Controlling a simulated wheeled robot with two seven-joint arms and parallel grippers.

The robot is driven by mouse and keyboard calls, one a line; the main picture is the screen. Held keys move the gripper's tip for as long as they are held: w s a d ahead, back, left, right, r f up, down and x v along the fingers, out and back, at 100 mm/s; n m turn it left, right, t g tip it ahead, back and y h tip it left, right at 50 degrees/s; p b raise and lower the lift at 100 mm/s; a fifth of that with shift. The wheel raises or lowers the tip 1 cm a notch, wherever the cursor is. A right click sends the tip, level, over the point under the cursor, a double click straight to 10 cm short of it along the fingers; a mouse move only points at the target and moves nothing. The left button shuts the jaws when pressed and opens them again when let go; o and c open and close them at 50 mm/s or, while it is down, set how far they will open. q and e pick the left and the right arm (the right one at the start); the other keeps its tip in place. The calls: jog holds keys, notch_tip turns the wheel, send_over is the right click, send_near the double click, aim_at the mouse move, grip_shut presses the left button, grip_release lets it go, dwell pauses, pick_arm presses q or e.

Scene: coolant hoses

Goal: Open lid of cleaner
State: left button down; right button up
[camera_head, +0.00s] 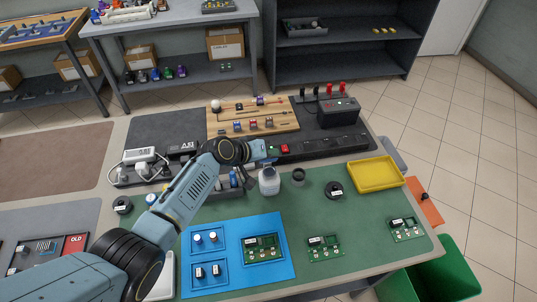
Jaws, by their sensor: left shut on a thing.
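The cleaner looks like a small pale grey bottle (268,184) standing upright on the green mat (325,205), near its back edge. My left gripper (266,163) comes in from the left and is right above the bottle, shut on its top. The fingers hide the lid, so I cannot tell whether it is still seated on the bottle. My right gripper is not in view.
A small dark cup (299,176) stands just right of the bottle. A black disc (334,189) and a yellow tray (375,174) lie farther right. A dark strip with a red switch (285,148) lies behind.

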pick_arm(q)
jog(key=w+n+g+b, duration=0.1)
jog(key=g+b, duration=0.1)
jog(key=b, duration=0.3)
jog(key=w+n+g+b, duration=0.1)
jog(key=g+b, duration=0.1)
jog(key=b, duration=0.3)
jog(key=w+f+n+g+h+b, duration=0.1)
jog(key=g+b, duration=0.1)
jog(key=b, duration=0.2)
jog(key=shift+w+a+n+g+b, duration=0.15)
jog(key=shift+a+n+g+b, duration=0.15)
jog(key=shift+a+g+b, duration=0.1)
jog(key=c, duration=1.4)
grip_release()
jog(key=shift+d, duration=0.1)
